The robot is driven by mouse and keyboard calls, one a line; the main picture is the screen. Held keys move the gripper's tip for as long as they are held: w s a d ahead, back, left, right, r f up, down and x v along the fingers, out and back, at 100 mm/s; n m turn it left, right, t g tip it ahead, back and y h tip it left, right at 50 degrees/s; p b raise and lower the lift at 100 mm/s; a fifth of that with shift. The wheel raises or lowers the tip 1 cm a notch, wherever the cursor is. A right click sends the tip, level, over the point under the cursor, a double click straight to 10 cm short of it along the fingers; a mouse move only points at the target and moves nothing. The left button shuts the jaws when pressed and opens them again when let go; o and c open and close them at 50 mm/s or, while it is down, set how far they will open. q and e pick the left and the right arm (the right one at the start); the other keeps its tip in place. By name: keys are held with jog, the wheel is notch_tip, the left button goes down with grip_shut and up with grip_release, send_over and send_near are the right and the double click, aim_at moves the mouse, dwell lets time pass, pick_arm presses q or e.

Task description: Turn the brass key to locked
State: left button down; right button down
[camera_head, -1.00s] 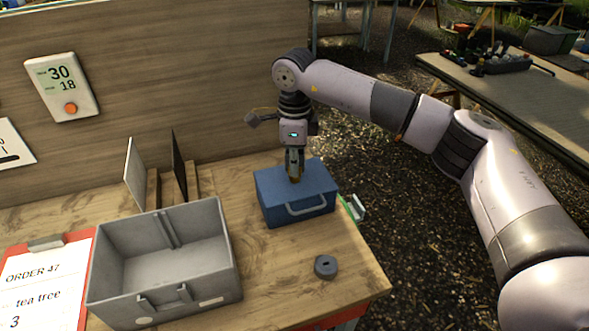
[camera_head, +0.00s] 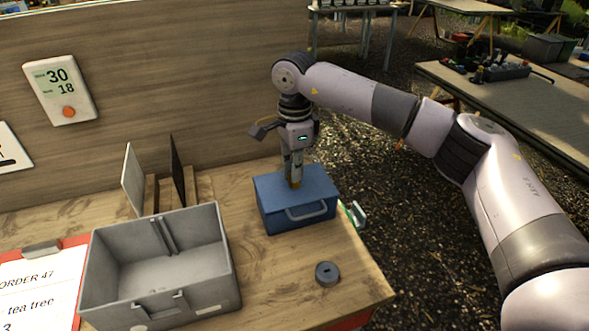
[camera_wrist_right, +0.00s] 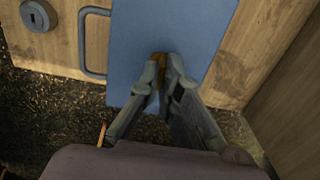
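The blue box (camera_head: 285,215) with a grey handle stands near the right edge of the wooden table. My right gripper (camera_head: 293,184) points straight down at the top of this box. In the right wrist view its fingertips (camera_wrist_right: 164,60) close on the brass key (camera_wrist_right: 159,56), of which only a small part shows between them. In the head view a bit of brass shows at the fingertips, against the lid. The fingers hide most of the key and whatever it sits in. My left gripper is not in view.
An open grey bin (camera_head: 165,310) stands left of the box. A grey round piece with a slot (camera_head: 327,273) lies in front of the box. Upright panels (camera_head: 134,180) stand behind the bin. A wooden wall (camera_head: 180,90) closes off the back.

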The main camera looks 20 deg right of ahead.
jog(key=c, duration=1.8)
grip_release()
notch_tip(320, 180, up, 12)
jog(key=shift+s+f, duration=0.1)
